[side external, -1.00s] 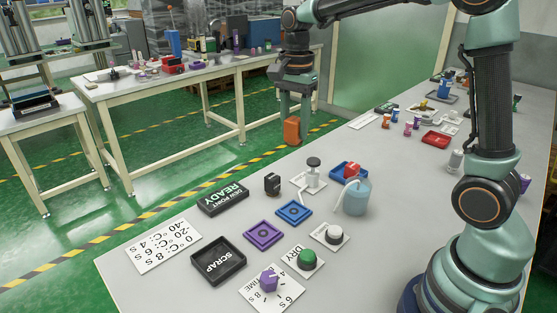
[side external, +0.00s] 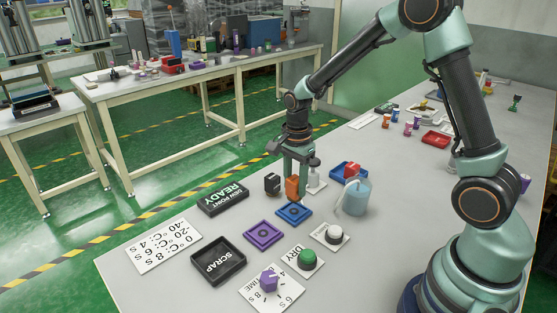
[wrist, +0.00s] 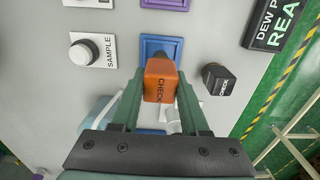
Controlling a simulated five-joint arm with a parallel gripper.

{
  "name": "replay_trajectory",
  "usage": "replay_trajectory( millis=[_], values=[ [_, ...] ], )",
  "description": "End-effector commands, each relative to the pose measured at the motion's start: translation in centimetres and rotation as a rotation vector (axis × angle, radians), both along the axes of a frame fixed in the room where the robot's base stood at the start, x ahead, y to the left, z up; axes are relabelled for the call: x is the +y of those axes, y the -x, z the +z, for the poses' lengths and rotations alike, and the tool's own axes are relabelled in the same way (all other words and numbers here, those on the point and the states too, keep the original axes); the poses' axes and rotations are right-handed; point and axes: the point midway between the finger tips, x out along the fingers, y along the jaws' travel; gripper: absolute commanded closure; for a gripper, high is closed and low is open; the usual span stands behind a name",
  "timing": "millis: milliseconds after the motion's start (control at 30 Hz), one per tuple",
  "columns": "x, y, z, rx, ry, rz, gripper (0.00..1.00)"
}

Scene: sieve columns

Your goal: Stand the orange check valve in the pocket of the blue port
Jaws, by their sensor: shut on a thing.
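The orange check valve (side external: 292,188) is held upright between the fingers of my gripper (side external: 298,170), which is shut on it. In the wrist view the orange block (wrist: 160,84) carries the word CHECK and sits between the two fingertips (wrist: 158,100). The blue port (side external: 294,212) is a flat square tray on the table. In the side view the valve's lower end is at the port's back edge. In the wrist view the port (wrist: 172,42) lies just beyond the valve, which hides part of it. I cannot tell whether they touch.
A purple port (side external: 263,235) lies left of the blue one. A black block (side external: 272,184) stands close beside the valve. A white plunger piece (side external: 314,182), a light-blue bottle (side external: 356,197) and a white SAMPLE button (side external: 334,235) are nearby. The SCRAP tray (side external: 218,261) is front left.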

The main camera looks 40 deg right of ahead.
Motion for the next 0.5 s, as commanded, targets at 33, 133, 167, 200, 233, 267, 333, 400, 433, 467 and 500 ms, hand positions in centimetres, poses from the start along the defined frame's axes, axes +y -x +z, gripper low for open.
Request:
replay_trajectory(
  millis=[33, 133, 167, 200, 233, 267, 333, 400, 433, 467, 500],
  values=[
    [0.0, 0.0, -0.4, 0.001, 0.000, 0.000, 1.00],
    [0.0, 0.0, -1.0, 0.001, 0.000, 0.000, 1.00],
    [0.0, 0.1, -1.3, 0.002, 0.000, 0.000, 1.00],
    [0.0, 0.1, -1.9, 0.003, 0.000, 0.000, 1.00],
    [0.0, 0.1, -2.3, 0.003, 0.000, 0.000, 1.00],
    [0.0, 0.1, -2.8, 0.004, 0.000, 0.000, 1.00],
    [0.0, 0.1, -3.7, 0.003, 0.000, 0.000, 1.00],
    [0.0, 0.0, -4.2, 0.000, 0.000, 0.000, 1.00],
    [0.0, 0.0, -4.3, 0.000, 0.000, 0.000, 1.00],
    [0.0, 0.0, -4.4, 0.000, 0.000, 0.000, 1.00],
    [0.0, 0.0, -4.4, -0.001, 0.000, 0.000, 1.00]
  ],
)
